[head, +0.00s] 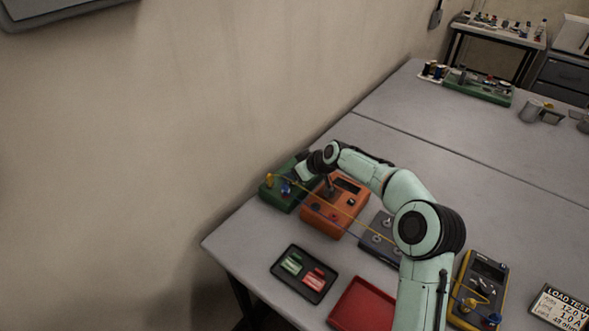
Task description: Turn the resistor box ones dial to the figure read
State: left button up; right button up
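A dark grey box with round knobs (376,237) stands on the table, partly hidden behind my arm; it looks like the resistor box. I cannot read its dials or tell which is the ones dial. An orange box (325,217) with a dark window stands to its left. A yellow multimeter (478,287) lies right of my arm, its display unreadable here. My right gripper (327,184) is over the back of the orange box, near a green board (285,199). Its fingers are too small and covered to judge. My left gripper is out of view.
A black tray (278,276) holds green and red pieces. A red tray (360,307) is in front. Yellow leads cross the boxes. A card (563,308) reads "LOAD TEST". Another green board (478,87) stands at the back; the table's middle right is clear.

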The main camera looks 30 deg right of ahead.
jog(key=shift+w+f, duration=0.1)
grip_shut()
jog(key=shift+a, duration=0.1)
